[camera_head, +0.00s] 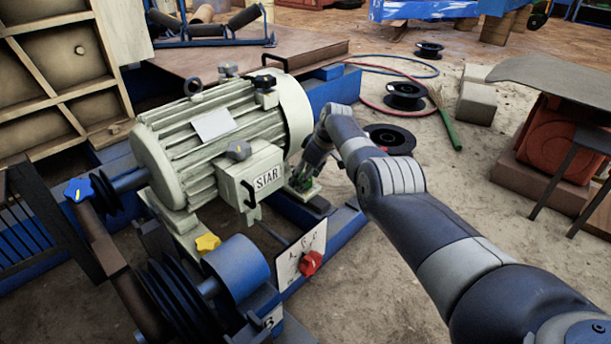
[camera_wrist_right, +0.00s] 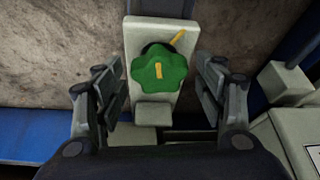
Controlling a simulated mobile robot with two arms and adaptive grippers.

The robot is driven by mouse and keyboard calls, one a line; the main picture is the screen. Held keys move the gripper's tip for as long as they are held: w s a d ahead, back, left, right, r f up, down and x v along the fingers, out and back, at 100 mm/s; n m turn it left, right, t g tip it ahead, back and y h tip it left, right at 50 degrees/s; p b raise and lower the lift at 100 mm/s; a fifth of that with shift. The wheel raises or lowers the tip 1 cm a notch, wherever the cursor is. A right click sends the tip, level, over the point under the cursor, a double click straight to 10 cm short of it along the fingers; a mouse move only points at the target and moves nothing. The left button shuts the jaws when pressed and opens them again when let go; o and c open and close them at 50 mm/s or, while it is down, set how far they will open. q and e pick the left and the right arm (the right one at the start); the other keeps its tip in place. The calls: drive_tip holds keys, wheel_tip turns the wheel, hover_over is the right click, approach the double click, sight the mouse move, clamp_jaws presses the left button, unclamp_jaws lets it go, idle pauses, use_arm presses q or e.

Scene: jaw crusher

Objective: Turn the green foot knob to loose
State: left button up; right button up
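The green foot knob (camera_wrist_right: 158,72) is a lobed knob on a pale foot plate (camera_wrist_right: 152,112) in the right wrist view. It has a short, nearly upright yellow mark on its face, and a slanted yellow line lies on the plate above it to the right. My right gripper (camera_wrist_right: 161,92) is open, with one finger on each side of the knob and visible gaps between. In the head view the right gripper (camera_head: 304,172) reaches down beside the grey motor (camera_head: 222,135) and partly hides the knob. My left gripper is not in view.
A blue knob (camera_head: 78,190), a yellow knob (camera_head: 207,243) and a red knob (camera_head: 311,262) on a white plate are nearby. Blue frame rails (camera_head: 335,235) run below. Cable spools (camera_head: 405,95) lie behind.

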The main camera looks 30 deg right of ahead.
drive_tip(key=shift+r, duration=0.25)
drive_tip(key=shift+s+d+r, duration=0.15)
drive_tip(key=shift+r, duration=0.3)
drive_tip(key=v, duration=1)
drive_tip(key=shift+s+r, duration=0.25)
